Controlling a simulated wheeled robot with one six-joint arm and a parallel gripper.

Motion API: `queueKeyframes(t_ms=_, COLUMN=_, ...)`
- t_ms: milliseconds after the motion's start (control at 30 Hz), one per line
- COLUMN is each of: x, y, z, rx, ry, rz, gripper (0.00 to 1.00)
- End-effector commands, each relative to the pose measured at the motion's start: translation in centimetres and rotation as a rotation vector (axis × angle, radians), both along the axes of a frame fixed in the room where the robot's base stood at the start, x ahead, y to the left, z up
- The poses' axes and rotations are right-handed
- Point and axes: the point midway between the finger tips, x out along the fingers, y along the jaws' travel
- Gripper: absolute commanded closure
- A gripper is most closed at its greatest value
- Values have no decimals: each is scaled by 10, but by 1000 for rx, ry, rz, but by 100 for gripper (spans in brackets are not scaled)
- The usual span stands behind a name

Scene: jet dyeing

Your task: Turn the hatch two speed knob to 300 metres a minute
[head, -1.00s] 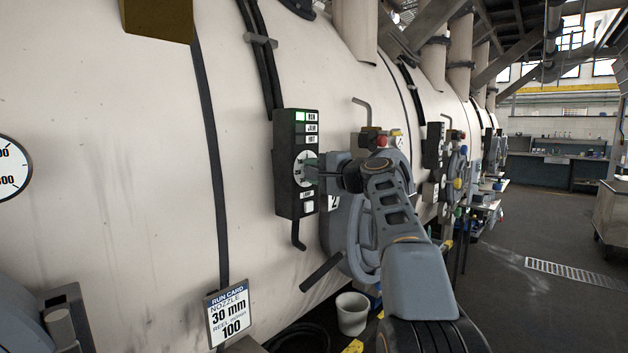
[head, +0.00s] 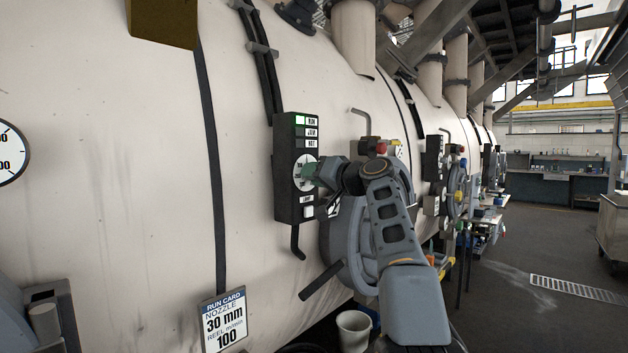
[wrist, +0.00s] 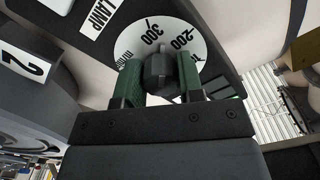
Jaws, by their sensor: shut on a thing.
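The speed knob (wrist: 158,70) is a dark grip on a round white dial (wrist: 128,42), which carries the figures 300 and 200 in the wrist view. My gripper (wrist: 160,82) is shut on the knob, one green finger on each side. The knob's upper end lies close to the 300 mark; its exact setting is hard to tell. In the head view the dial (head: 299,166) sits on a black control box (head: 283,190), and my gripper (head: 309,174) hides its right part and the knob. A plate with a 2 (wrist: 22,62) is beside it.
The hatch (head: 340,235) with its handle bar (head: 320,281) is right of and below the box. A run card (head: 224,322) reads nozzle 30 mm, reel 100. A white bucket (head: 353,330) stands below. Open floor (head: 510,290) lies to the right.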

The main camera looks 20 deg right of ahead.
Motion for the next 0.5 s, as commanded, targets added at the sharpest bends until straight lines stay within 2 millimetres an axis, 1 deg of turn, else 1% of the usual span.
queueKeyframes(t_ms=33, x=0, y=0, z=-3, rx=-35, ry=-13, rz=2, gripper=89)
queueKeyframes(t_ms=200, x=1, y=-1, z=-3, rx=-144, ry=-61, rz=1, gripper=89)
queueKeyframes(t_ms=500, x=1, y=-1, z=-2, rx=-264, ry=-118, rz=1, gripper=89)
